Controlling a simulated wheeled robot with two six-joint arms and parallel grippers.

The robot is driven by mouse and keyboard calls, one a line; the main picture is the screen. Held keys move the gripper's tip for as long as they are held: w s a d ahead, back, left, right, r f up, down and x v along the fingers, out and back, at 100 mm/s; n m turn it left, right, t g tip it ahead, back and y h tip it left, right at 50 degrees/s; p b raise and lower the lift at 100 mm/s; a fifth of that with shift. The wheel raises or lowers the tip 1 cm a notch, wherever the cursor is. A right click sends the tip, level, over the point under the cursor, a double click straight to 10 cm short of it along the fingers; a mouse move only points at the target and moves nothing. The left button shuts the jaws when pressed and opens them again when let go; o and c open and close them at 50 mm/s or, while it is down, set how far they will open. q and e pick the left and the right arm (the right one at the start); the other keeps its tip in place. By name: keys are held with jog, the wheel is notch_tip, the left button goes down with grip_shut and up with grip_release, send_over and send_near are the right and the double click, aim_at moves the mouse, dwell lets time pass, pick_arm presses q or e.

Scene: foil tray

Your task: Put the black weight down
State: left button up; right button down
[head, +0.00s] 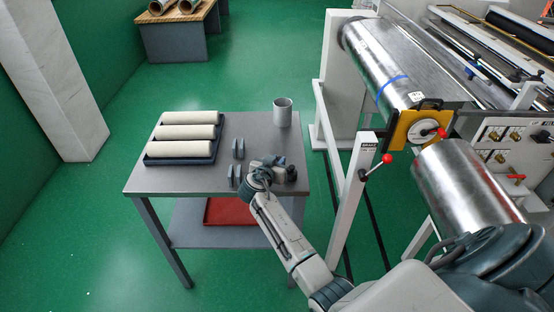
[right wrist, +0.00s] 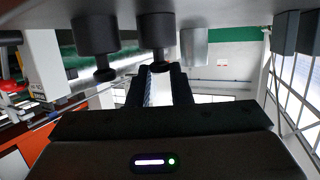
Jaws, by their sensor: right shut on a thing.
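Two black weights with knobs show upside down in the right wrist view. One black weight (right wrist: 157,30) is straight ahead, its knob between the fingers of my right gripper (right wrist: 160,72). The gripper is shut on that knob. The other black weight (right wrist: 97,34) stands free on the grey table beside it. In the head view, my right gripper (head: 276,163) is low over the right part of the table (head: 190,178), and a black weight (head: 291,173) shows just right of it. Whether the held weight touches the tabletop is hard to tell. My left gripper is out of view.
A grey metal cup (head: 283,112) stands at the table's back right. A dark tray (head: 158,160) with white rolls lies at left. Small grey blocks (head: 238,148) stand close left of my gripper. A roller machine (head: 385,70) is on the right.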

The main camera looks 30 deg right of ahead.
jog(key=c, duration=1.3)
grip_release()
jog(key=shift+b+v, duration=1.9)
jog(key=shift+v, duration=4.15)
